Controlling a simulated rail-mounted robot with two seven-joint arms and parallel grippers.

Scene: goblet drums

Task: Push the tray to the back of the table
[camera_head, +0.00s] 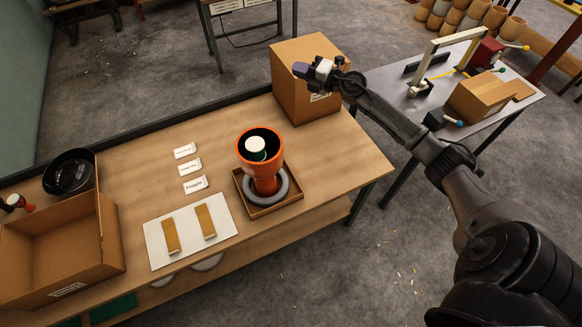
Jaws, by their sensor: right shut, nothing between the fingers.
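The brown tray (242,188) lies on the wooden table (330,165), near its front edge and right of the middle. An orange goblet drum (262,170) stands upright in it, its foot within a grey ring (283,190). A white, green-sided round thing sits in the drum's dark mouth. My right gripper (301,71) is shut and empty. It is raised in front of the tall cardboard box at the back right, apart from the tray. My left gripper is not in view.
The tall cardboard box (290,95) stands behind and right of the tray. Several white labels (190,167) lie left of the tray. A white board (190,235) with two tan strips and an open cardboard box (65,255) are further left. A dark rim runs along the table's back.

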